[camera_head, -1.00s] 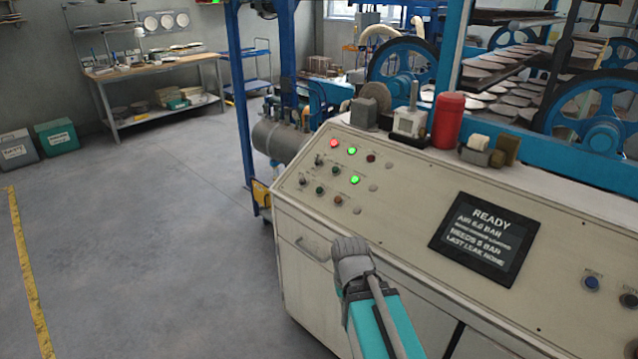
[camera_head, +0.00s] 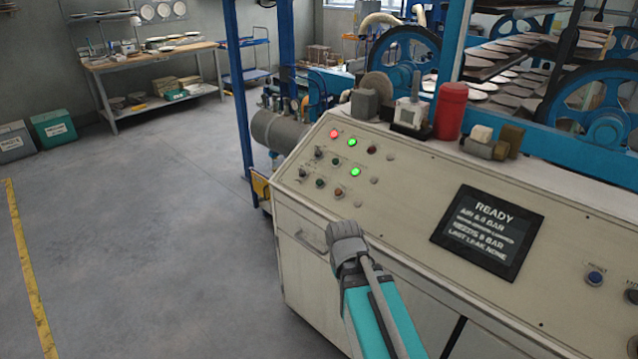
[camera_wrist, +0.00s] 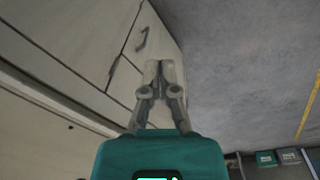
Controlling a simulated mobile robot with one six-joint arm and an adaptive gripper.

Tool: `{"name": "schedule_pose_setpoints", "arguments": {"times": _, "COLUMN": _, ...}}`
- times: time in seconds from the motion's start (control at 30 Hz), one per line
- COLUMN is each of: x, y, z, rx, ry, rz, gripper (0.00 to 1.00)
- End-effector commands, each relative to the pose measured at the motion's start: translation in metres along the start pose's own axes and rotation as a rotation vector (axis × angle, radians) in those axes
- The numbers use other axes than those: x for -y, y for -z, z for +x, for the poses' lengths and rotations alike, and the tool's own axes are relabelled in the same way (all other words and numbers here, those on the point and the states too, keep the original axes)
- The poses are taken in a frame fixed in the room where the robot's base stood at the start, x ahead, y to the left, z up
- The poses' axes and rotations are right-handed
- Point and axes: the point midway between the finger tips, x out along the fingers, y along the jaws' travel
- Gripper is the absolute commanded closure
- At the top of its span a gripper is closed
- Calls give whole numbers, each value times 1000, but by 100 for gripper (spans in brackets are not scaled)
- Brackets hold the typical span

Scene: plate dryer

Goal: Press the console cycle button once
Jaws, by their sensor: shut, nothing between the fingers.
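The console (camera_head: 400,215) is a cream cabinet with a sloped top. Its left end carries lit red and green lamps and small knobs or buttons (camera_head: 338,192). A dark screen (camera_head: 487,235) reads READY, AIR 6.0 BAR. A blue button (camera_head: 595,278) with a small label sits on the right, and another dark button (camera_head: 632,296) is cut off by the picture's edge. I cannot read which one is the cycle button. In the wrist view my gripper (camera_wrist: 160,70) is shut and empty, in front of the cabinet's side and handle.
A red cylinder (camera_head: 450,110) and small fittings stand on the console's back ledge. A blue machine with wheels (camera_head: 603,120) and plate racks is behind. Open grey floor (camera_head: 150,230) lies left, with a workbench (camera_head: 150,55) and bins (camera_head: 53,128) at the back.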

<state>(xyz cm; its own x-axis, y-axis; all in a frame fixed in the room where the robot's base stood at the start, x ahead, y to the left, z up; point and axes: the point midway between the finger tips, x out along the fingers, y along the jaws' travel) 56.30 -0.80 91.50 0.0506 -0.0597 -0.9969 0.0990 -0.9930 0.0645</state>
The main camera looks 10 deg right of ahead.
Motion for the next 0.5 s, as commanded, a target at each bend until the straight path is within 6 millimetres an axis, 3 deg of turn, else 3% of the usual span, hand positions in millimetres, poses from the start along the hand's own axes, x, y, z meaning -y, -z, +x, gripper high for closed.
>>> {"name": "schedule_pose_setpoints", "arguments": {"times": 0.27, "x": -31, "y": 101, "z": -6, "rx": -130, "ry": -254, "rz": -364, "gripper": 100}}
{"name": "schedule_pose_setpoints", "arguments": {"times": 0.5, "x": -50, "y": 214, "z": -32, "rx": -191, "ry": -604, "rz": -835, "gripper": 100}}
